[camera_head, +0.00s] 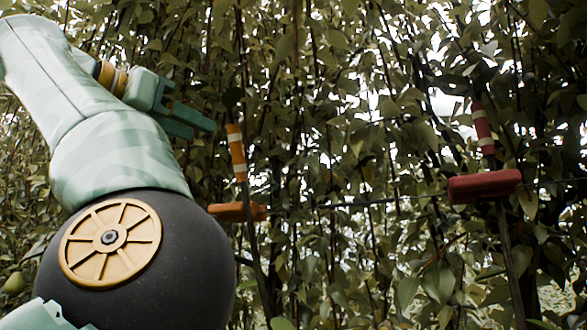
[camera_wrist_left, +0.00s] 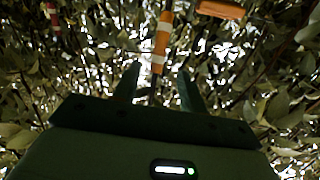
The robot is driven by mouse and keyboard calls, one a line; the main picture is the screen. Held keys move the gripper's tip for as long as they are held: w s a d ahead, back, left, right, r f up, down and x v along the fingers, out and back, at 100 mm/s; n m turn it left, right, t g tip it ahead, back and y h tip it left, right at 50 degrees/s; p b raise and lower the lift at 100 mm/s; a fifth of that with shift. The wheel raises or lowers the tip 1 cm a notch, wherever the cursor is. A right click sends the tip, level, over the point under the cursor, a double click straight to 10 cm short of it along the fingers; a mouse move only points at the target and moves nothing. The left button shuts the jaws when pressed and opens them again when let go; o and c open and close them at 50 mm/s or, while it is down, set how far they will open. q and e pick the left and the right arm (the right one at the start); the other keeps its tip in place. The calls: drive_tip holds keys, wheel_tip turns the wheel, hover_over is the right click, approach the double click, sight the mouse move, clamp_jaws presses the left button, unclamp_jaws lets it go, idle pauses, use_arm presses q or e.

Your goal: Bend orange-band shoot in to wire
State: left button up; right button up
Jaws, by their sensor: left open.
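The orange-band shoot (camera_head: 237,152) is a dark upright stem with an orange and white band, among leaves right of my left gripper in the head view. An orange clip (camera_head: 237,211) sits just below the band, by the wire (camera_head: 380,201). My left gripper (camera_head: 203,129) is open and empty, its fingers pointing right towards the band. In the left wrist view the banded shoot (camera_wrist_left: 162,38) lies ahead of my left gripper (camera_wrist_left: 158,70), in line with the gap between the fingertips. Whether it is inside the gap I cannot tell. My right gripper is out of view.
A red-banded shoot (camera_head: 483,130) with a red clip (camera_head: 483,187) stands at the right along the same wire. Dense leaves and thin stems fill the background.

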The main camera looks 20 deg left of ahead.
sight(231, 143)
use_arm(q)
drive_tip(key=p+x, duration=0.3)
drive_tip(key=x, duration=0.5)
drive_tip(key=shift+w+d+r, duration=0.1)
drive_tip(key=shift+w+d, duration=0.1)
drive_tip(key=shift+w, duration=0.2)
drive_tip(key=shift+w+d, duration=0.1)
drive_tip(key=shift+w, duration=0.15)
drive_tip(key=shift+w+p, duration=0.35)
drive_tip(key=shift+w, duration=0.25)
drive_tip(key=shift+c, duration=0.2)
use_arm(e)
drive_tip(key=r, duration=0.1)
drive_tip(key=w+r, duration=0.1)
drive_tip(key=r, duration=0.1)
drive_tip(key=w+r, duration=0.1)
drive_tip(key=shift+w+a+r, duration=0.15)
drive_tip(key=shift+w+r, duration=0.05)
